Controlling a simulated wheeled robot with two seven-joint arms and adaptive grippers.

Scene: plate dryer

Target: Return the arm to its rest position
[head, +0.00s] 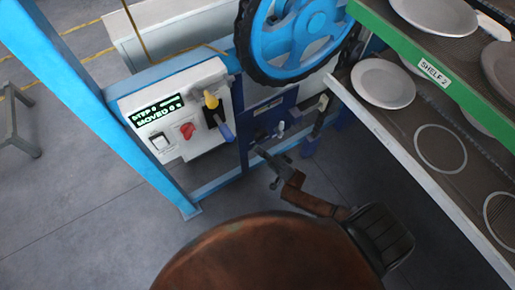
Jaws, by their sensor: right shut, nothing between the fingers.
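My right gripper (268,160) is small and dark grey, at the end of my brown right arm (297,194). It is in the middle of the head view, over the grey floor and in front of the blue machine's lower panel (270,118). It looks shut and holds nothing. I cannot tell whether it touches the small levers behind it. My left gripper is not in view.
A white control box (178,140) with a display, red knob (187,130) and yellow-tipped lever (211,100) stands left. A large blue wheel (300,35) is above. Right are shelves with a green edge (440,75) and plates (383,83). Floor (80,220) at lower left is clear.

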